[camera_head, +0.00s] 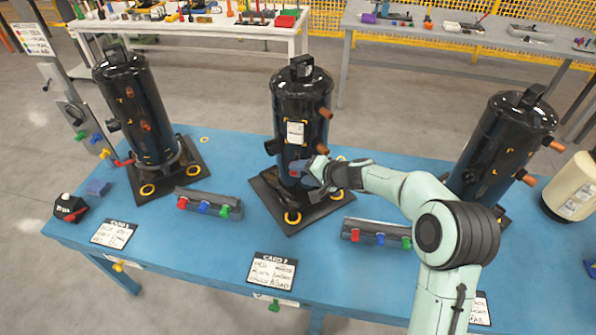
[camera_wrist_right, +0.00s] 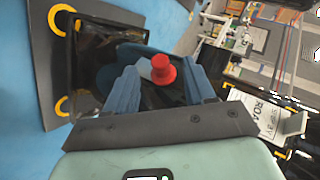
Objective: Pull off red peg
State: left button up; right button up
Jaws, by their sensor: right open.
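A red peg (camera_wrist_right: 163,70) sticks out from the side of the middle black compressor (camera_head: 301,100). In the wrist view it sits between the two blue fingers of my right gripper (camera_wrist_right: 161,84). The fingers are apart, with a gap visible on each side of the peg. In the head view my right gripper (camera_head: 312,172) is at the lower front of this compressor, and only a small bit of red shows there. Where the peg meets the compressor is not clear. My left gripper is not in view.
Grey racks with red, blue and green pegs stand at the left (camera_head: 209,205) and right (camera_head: 376,233) on the blue table (camera_head: 190,258). Black compressors stand left (camera_head: 135,105) and right (camera_head: 500,145). A card (camera_head: 272,270) lies at the front.

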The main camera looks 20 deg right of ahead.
jog(key=shift+x, duration=1.4)
jog(key=shift+c, duration=0.3)
grip_shut()
